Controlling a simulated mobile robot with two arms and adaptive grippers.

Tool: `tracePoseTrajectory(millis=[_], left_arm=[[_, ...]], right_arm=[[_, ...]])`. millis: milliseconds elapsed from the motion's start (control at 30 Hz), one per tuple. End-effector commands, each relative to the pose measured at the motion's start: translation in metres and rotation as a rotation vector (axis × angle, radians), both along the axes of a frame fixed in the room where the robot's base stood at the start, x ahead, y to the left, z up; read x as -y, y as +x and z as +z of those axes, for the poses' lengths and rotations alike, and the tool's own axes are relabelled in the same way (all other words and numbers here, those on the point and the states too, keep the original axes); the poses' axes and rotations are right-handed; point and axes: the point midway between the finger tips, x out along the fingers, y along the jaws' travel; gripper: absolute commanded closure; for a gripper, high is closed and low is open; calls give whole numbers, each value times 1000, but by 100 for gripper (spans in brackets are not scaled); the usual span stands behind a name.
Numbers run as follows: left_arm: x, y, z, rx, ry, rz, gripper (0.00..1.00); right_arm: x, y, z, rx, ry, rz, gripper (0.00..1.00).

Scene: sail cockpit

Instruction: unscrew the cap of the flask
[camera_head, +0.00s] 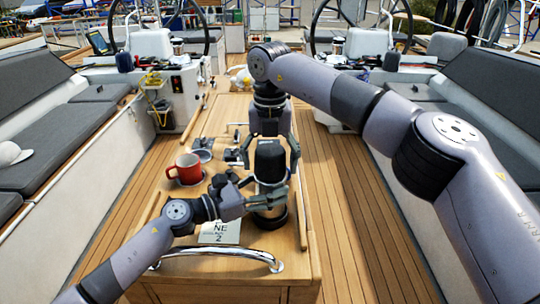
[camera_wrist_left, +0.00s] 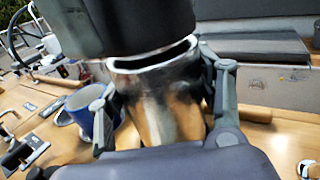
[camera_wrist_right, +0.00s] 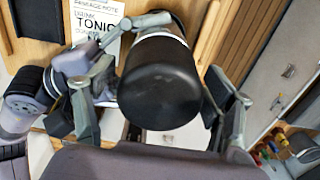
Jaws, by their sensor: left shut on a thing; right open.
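The flask (camera_head: 267,189) stands upright on the wooden cockpit table, with a shiny metal body and a wide black cap (camera_head: 270,160). My left gripper (camera_head: 270,199) is shut on the flask body below the cap; the left wrist view shows its fingers on both sides of the metal body (camera_wrist_left: 168,105). My right gripper (camera_head: 271,152) points down from above, open, with its fingers on either side of the cap. In the right wrist view the cap (camera_wrist_right: 160,85) lies between the spread fingers, with a gap at the right finger. The flask's far side is hidden.
A printed note (camera_head: 219,232) lies in front. A chrome rail (camera_head: 216,250) edges the table's near end. Benches and steering wheels surround the table.

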Motion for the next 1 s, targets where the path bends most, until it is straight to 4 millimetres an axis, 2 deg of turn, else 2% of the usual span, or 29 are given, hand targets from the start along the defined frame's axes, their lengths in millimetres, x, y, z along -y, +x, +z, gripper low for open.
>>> tracePoseTrajectory(millis=[100, 833, 1000], left_arm=[[0, 0, 0, -1, 0, 0, 100], [0, 0, 0, -1, 0, 0, 100], [0, 0, 0, -1, 0, 0, 100]], right_arm=[[0, 0, 0, 0, 0, 0, 24], [0, 0, 0, -1, 0, 1, 73], [0, 0, 0, -1, 0, 53, 74]])
